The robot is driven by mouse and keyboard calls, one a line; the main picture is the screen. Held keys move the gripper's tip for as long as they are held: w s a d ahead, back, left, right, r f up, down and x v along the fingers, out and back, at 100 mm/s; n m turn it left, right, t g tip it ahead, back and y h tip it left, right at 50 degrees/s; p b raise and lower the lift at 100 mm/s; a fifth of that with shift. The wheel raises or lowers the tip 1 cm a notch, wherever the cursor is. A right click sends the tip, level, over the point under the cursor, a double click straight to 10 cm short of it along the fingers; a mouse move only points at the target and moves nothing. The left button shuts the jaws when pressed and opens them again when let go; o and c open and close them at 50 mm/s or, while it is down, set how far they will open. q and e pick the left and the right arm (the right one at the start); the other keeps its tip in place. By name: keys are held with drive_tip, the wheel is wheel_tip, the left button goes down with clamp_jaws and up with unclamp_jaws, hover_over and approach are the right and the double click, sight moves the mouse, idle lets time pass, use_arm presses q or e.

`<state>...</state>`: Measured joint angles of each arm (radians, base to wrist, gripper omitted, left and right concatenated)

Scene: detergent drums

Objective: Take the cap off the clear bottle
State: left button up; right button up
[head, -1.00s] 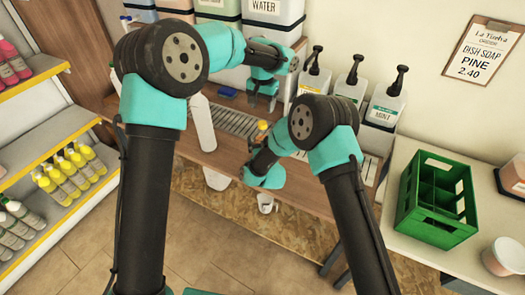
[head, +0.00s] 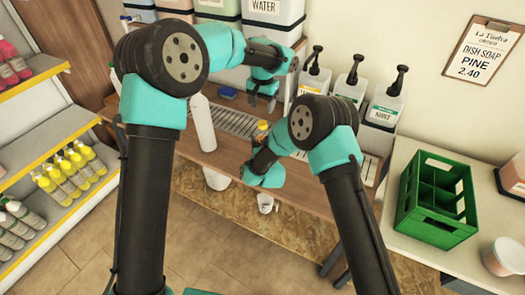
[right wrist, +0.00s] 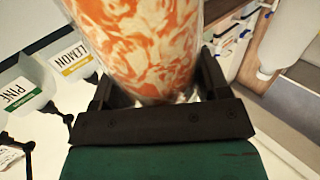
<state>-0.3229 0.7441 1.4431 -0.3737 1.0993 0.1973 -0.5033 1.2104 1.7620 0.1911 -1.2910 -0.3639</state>
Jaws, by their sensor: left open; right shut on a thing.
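A bottle with marbled orange and white showing at its side (right wrist: 140,45) fills the middle of the right wrist view. My right gripper (right wrist: 162,85) is shut on it, a dark finger on each side. In the head view a small yellow-orange cap (head: 262,125) shows just above my right wrist; the bottle below it is mostly hidden by my right arm. The bottle's top is outside the right wrist view. My left gripper (head: 262,98) is open and empty, pointing down above the cap and apart from it.
A tall white bottle (head: 200,123) stands on the wooden counter to the left, near a blue sponge (head: 228,93). Pump bottles (head: 384,106) line the back. A green crate (head: 437,200) stands on the right table. Shelves (head: 60,190) hold several bottles at left.

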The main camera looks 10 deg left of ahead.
drive_tip(key=c, duration=0.5)
use_arm(q)
drive_tip(key=shift+m, duration=0.6)
use_arm(e)
drive_tip(key=shift+c, duration=0.7)
use_arm(q)
drive_tip(key=m, duration=1)
drive_tip(key=shift+m, duration=0.4)
drive_tip(key=m, duration=0.7)
drive_tip(key=shift+m, duration=0.4)
drive_tip(key=m, duration=0.3)
drive_tip(key=shift+m, duration=0.4)
drive_tip(key=m, duration=0.8)
